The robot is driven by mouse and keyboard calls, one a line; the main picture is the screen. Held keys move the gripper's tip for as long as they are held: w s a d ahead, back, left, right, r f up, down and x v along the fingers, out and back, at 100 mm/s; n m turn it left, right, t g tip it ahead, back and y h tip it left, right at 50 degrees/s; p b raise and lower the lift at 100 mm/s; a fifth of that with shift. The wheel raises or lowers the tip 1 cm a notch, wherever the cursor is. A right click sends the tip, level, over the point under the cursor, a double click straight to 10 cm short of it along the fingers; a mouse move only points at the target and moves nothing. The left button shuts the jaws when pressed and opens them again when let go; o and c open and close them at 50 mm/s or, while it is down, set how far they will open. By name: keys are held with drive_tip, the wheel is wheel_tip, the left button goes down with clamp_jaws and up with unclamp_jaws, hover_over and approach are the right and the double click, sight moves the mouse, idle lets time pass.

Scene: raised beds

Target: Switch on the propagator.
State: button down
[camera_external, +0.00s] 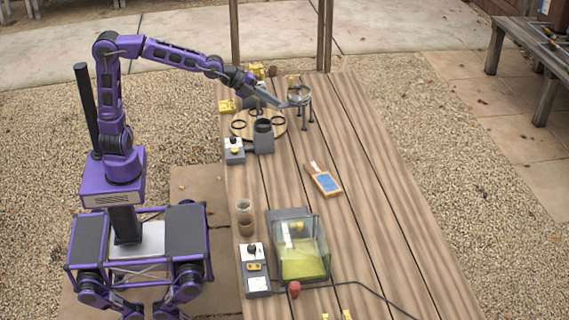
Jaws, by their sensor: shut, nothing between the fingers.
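A clear-walled box (317,247) with yellow-green contents, which looks like the propagator, stands at the near end of the wooden table. A grey control box (257,284) with a dark knob, a yellow part and a white dial stands at its left. I cannot tell from the picture whether it is on. My gripper (285,104) is shut and empty at the far part of the table, beside a small round stand on legs (300,95). It is well away from the clear box.
A brown jar (244,220), a blue-faced tablet (326,182) and a red knob (294,289) are nearer. The table's right side is mostly clear.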

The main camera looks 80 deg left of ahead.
drive_tip(key=s+d+f+n+g+h+p, duration=0.1)
drive_tip(key=d+g+h+p, duration=0.35)
drive_tip(key=d, duration=1.45)
drive_tip(key=s+d+f+g+y, duration=0.1)
drive_tip(key=s+d+f+g, duration=0.2)
drive_tip(key=s+d+f, duration=0.3)
drive_tip(key=s+d+f+g+y+p, duration=0.1)
drive_tip(key=s+d+f+g, duration=0.3)
drive_tip(key=d+f, duration=0.4)
drive_tip(key=s+d+y, duration=0.1)
drive_tip(key=d, duration=0.4)
drive_tip(key=shift+s+n, duration=0.3)
drive_tip(key=shift+s, duration=0.05)
drive_tip(key=shift+f, duration=0.1)
